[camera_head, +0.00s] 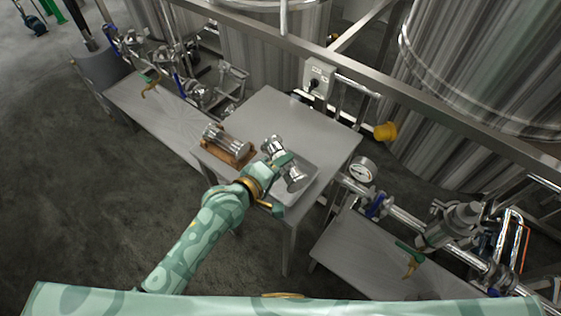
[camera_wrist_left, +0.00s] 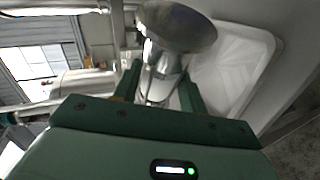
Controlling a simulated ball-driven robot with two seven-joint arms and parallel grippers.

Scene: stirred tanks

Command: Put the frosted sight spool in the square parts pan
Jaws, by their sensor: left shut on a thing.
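My left gripper (camera_head: 281,176) is shut on a sight spool (camera_head: 294,177) with round metal flanges and a pale middle, which I take for the frosted one. In the left wrist view the spool (camera_wrist_left: 177,28) sits between the fingers, a wide flange toward the top. The square parts pan (camera_head: 309,180) is pale and shallow, on the metal table; the spool and gripper hide part of it. In the head view the spool overlaps the pan; its height above it is hard to tell. The pan also shows in the left wrist view (camera_wrist_left: 262,50), right of the spool. My right gripper is out of view.
A second, clear spool with metal ends (camera_head: 225,139) lies in a brown cradle (camera_head: 238,160) left of my gripper. The table (camera_head: 270,108) is bare toward the back. A grey switch box (camera_head: 319,76) and rail stand behind it. A gauge (camera_head: 362,170) and piping lie to the right.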

